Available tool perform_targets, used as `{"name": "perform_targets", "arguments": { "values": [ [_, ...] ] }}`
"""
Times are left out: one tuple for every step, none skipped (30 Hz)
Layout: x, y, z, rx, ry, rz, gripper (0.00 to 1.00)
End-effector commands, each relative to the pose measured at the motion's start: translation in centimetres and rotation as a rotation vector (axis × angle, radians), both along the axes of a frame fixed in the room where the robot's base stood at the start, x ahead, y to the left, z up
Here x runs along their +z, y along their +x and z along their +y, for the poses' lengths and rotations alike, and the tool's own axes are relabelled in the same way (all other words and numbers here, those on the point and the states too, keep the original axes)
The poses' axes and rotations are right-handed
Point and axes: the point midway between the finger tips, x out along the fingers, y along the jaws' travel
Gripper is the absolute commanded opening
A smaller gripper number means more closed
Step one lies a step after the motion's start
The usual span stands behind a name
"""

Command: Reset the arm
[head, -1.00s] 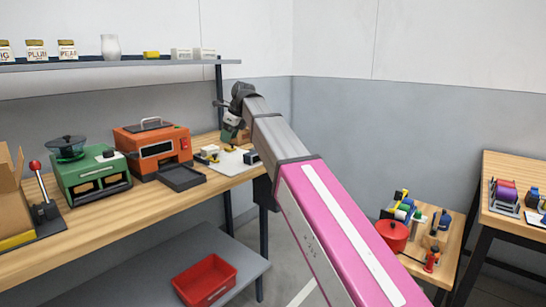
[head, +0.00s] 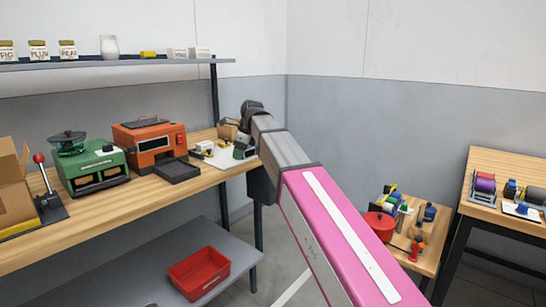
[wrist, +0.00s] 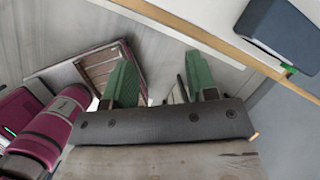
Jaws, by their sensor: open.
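My arm reaches across the head view toward the far end of the long workbench (head: 130,205). Its far end bends down near the white sheet there, and the fingers are small and partly hidden behind my own arm. In the wrist view my gripper (wrist: 160,82) shows two green fingers spread apart, with nothing held between them. A dark blue box (wrist: 285,32) sits on a wooden surface at the upper right of the wrist view, apart from the fingers.
An orange oven (head: 150,138) and a green appliance (head: 95,168) stand on the bench. A shelf (head: 110,62) with jars hangs above. A red bin (head: 198,273) sits below. A low table with a red pot (head: 379,225) and another table (head: 510,160) stand right.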

Motion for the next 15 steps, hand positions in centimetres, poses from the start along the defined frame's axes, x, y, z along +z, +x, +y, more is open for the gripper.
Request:
{"name": "perform_targets", "arguments": {
  "values": [
    [-1.2, -0.2, -0.9, 0.022, -0.011, -0.008, 0.52],
    [-2.0, -0.2, -1.4, 0.043, -0.019, -0.014, 0.52],
    [-3.0, -0.3, -2.1, 0.070, -0.030, -0.023, 0.52],
    [-3.8, -0.4, -2.6, 0.093, -0.038, -0.029, 0.52],
    [-4.7, -0.5, -3.3, 0.117, -0.047, -0.037, 0.52],
    [-6.0, -0.7, -4.2, 0.155, -0.061, -0.048, 0.52],
    [-7.1, -0.8, -5.0, 0.184, -0.073, -0.056, 0.52],
    [-8.2, -1.0, -5.8, 0.219, -0.086, -0.065, 0.52],
    [-9.9, -1.4, -7.0, 0.268, -0.104, -0.077, 0.52],
    [-11.1, -1.6, -7.9, 0.305, -0.116, -0.085, 0.52],
    [-12.3, -1.9, -8.8, 0.344, -0.130, -0.093, 0.52],
    [-13.9, -2.3, -10.0, 0.397, -0.148, -0.104, 0.52],
    [-15.0, -2.6, -10.9, 0.436, -0.162, -0.112, 0.52],
    [-16.2, -3.0, -11.8, 0.475, -0.174, -0.120, 0.52],
    [-17.6, -3.6, -13.0, 0.530, -0.190, -0.128, 0.52]
  ]
}}
